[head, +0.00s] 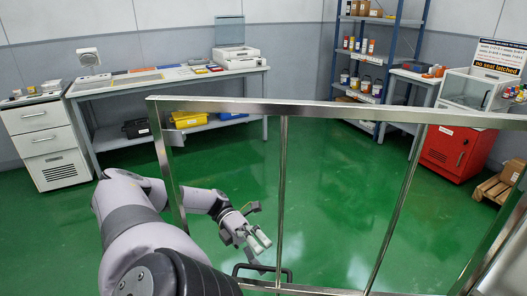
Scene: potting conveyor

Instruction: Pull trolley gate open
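The trolley gate (283,190) is a frame of bare metal bars standing across the front of the head view, with a long top rail and upright bars. A black loop handle (290,273) shows low on it, near the bottom edge of the view. My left gripper (261,243) is just above the handle and apart from it, as far as I can see. Its two pale fingers lie close together with nothing visible between them; whether they are fully shut is unclear. My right gripper is not in view.
A workbench (160,85) with a white machine (236,58) stands along the back wall, beside a drawer cabinet (48,145). A blue shelf rack (388,60) stands behind. The green floor (335,170) between is clear.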

